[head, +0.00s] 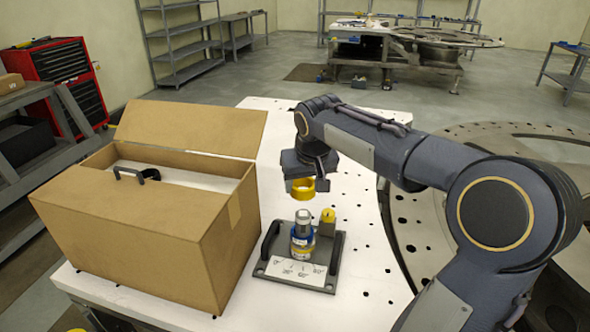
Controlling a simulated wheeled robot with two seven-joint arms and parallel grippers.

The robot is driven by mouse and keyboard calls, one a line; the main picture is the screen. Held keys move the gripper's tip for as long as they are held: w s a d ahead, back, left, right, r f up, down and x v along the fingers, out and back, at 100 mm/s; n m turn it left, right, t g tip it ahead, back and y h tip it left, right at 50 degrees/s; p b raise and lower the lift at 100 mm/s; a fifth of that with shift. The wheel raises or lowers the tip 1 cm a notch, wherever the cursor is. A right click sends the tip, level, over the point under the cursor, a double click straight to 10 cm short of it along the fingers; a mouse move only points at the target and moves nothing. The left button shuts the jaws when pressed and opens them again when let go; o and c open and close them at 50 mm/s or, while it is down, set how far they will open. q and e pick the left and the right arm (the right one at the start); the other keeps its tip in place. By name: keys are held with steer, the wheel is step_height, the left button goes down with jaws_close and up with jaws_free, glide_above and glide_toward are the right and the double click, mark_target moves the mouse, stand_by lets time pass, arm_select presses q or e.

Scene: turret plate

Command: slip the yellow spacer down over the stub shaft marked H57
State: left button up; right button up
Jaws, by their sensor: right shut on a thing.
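The yellow spacer (303,194) is a short ring held in my right gripper (307,178), in the air above the fixture. The dark fixture plate (327,288) lies on the white table and has black handles at its sides. On it stands an upright stub shaft (303,218) with a silver top and a blue lower part. The spacer is apart from both, roughly over the silver-topped shaft. A white label on the plate carries marks too small to read surely. My left gripper is not in view.
A large open cardboard box (120,240) stands left of the fixture, with a black handle showing inside. The perforated white tabletop (350,215) is clear around the fixture's right side. A big round metal plate (430,220) lies to the right, partly behind my right arm.

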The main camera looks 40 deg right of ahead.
steer(key=shift+s+d+f, duration=0.1)
steer(key=b, duration=0.4)
glide_above(305, 218)
steer(key=shift+s+f+x, duration=0.1)
steer(key=shift+s+x, duration=0.05)
steer(key=shift+x, duration=0.65)
steer(key=shift+s+f+x, duration=0.1)
steer(key=shift+s+x, duration=0.1)
steer(key=shift+x, duration=0.6)
steer(key=shift+s+x, duration=0.15)
steer(key=shift+x, duration=0.65)
steer(key=shift+f+b, duration=3)
steer(key=shift+f, duration=0.75)
steer(key=o, duration=1.1)
steer(key=shift+r, duration=0.1)
steer(key=v, duration=0.7)
steer(key=shift+s+a+r, duration=0.15)
steer(key=shift+a+r, duration=0.05)
steer(key=shift+r, duration=0.15)
